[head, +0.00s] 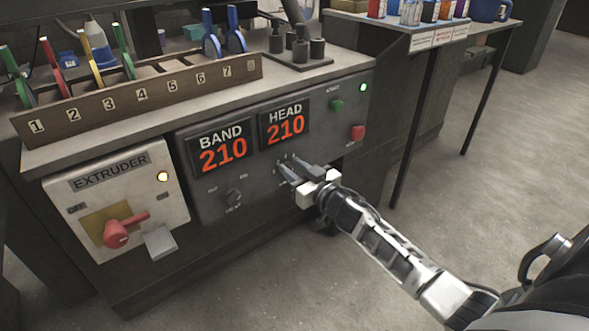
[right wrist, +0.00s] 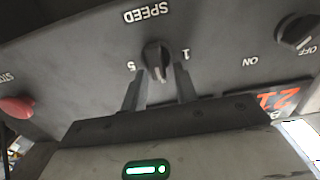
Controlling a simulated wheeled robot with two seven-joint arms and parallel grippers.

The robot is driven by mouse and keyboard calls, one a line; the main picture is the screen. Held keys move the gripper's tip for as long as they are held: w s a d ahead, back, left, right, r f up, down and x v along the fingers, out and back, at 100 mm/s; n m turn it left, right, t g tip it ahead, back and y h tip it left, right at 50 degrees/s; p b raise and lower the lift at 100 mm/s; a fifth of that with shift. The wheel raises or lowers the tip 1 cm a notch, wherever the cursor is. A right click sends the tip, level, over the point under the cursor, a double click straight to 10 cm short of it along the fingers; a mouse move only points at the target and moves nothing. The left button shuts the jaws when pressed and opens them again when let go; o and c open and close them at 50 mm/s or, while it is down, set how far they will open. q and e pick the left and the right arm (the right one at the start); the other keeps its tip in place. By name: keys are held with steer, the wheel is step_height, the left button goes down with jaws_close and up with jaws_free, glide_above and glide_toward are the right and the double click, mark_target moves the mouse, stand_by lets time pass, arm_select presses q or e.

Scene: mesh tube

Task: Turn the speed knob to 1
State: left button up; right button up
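The black speed knob (right wrist: 155,58) shows in the right wrist view, which is upside down, under the label SPEED. Its ridge stands nearly upright in that picture, between the marks 1 (right wrist: 186,55) and 5 (right wrist: 131,69). My right gripper (right wrist: 159,80) is open, with one finger on each side of the knob's near end. Gaps show between fingers and knob, and I see no clear contact. In the head view my right gripper (head: 290,167) is at the panel below the HEAD display and hides the knob. My left gripper is out of view.
The dark panel (head: 205,195) also carries an off/on knob (head: 233,196), a green button (head: 337,106) and a red stop button (head: 358,132). Left is the extruder box (head: 90,205) with a red lever (head: 120,234). The floor at right is clear.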

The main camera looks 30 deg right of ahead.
steer(key=c, duration=0.3)
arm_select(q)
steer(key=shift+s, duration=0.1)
arm_select(e)
steer(key=shift+a+n, duration=0.15)
steer(key=shift+n, duration=0.85)
arm_select(q)
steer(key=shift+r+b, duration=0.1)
steer(key=shift+b, duration=0.4)
arm_select(e)
steer(key=shift+s+a+f+n, duration=0.1)
steer(key=shift+a+f+n, duration=0.15)
steer(key=shift+n, duration=2.05)
steer(key=shift+w+a+f+n, duration=0.1)
steer(key=shift+a+f+n, duration=0.15)
steer(key=shift+n, duration=2.05)
steer(key=shift+s+a+f+n, duration=0.1)
steer(key=shift+a+f+n, duration=0.15)
steer(key=shift+n, duration=2.05)
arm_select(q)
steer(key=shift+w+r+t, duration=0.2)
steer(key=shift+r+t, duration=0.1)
